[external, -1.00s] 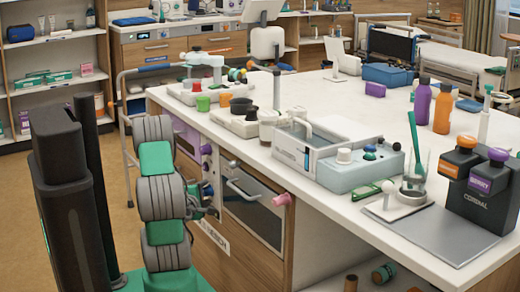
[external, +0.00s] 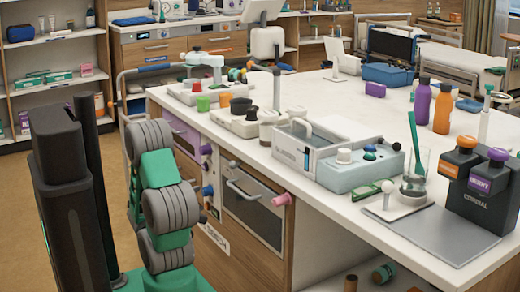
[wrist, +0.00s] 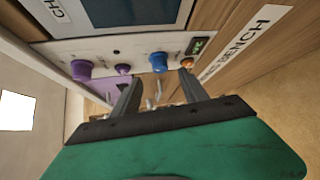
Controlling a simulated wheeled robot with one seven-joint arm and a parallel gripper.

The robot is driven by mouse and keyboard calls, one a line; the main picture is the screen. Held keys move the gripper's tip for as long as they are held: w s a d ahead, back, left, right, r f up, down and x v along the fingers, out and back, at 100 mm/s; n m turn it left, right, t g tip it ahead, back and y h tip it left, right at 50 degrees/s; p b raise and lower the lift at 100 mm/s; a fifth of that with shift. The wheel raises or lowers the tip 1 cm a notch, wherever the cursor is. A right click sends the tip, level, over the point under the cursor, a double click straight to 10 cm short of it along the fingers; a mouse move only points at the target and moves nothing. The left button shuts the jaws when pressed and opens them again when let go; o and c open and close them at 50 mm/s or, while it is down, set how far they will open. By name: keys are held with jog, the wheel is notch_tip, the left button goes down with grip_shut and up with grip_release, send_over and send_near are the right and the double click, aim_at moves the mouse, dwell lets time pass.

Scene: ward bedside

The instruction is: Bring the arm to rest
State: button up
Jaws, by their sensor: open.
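My gripper (wrist: 158,98) shows in the wrist view with its two dark fingers apart and nothing between them. Beyond the fingers is a panel (wrist: 110,50) on the bench front with purple, blue and orange knobs. The blue knob (wrist: 159,62) is close beyond the fingertips; I cannot tell whether anything touches. In the external view my grey and green arm (external: 165,200) stands folded at the left end of the bench, and it hides the gripper there.
The bench (external: 330,190) has a front drawer with a handle (external: 240,192) and a pink knob (external: 282,199) sticking out. Its top carries trays, bottles (external: 442,108) and a dispenser (external: 482,195). A walking frame (external: 125,120) stands behind my arm. The floor at left (external: 25,215) is clear.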

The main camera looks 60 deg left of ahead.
jog(key=w+d+r+m+g+h+p, duration=0.2)
jog(key=d+r+m+g+h+p, duration=0.2)
jog(key=d+r+m+p, duration=1)
jog(key=w+d+r+m+g+h+p, duration=0.2)
jog(key=d+r+m+g+h+p, duration=0.2)
jog(key=d+r+m+p, duration=1)
jog(key=d+r+h, duration=0.3)
jog(key=d+r, duration=0.1)
jog(key=d, duration=0.2)
jog(key=shift+w+m+p, duration=0.15)
jog(key=shift+m+p, duration=0.15)
jog(key=shift+m, duration=0.1)
